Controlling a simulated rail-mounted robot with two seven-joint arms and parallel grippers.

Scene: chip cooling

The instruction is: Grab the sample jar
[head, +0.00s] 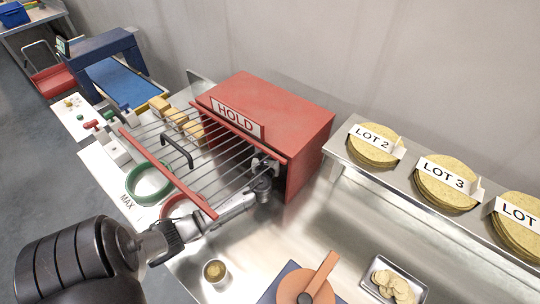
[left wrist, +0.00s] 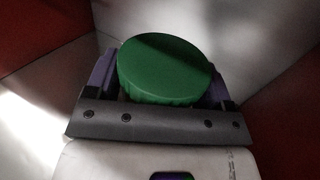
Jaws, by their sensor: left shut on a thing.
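The sample jar, seen by its round green lid (left wrist: 165,70), sits between the fingers of my left gripper (left wrist: 163,88) in the left wrist view. The gripper is shut on it, a purple finger on each side. The jar's body below the lid is hidden. Red walls and a pale surface surround them. In the head view my left arm reaches from the left into the front of the red HOLD box (head: 285,98). My right gripper is not in view.
A barred, red-edged rack (head: 165,172) extends left of the box, close beside my left arm. Stacks marked LOT (head: 447,190) line the right ledge.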

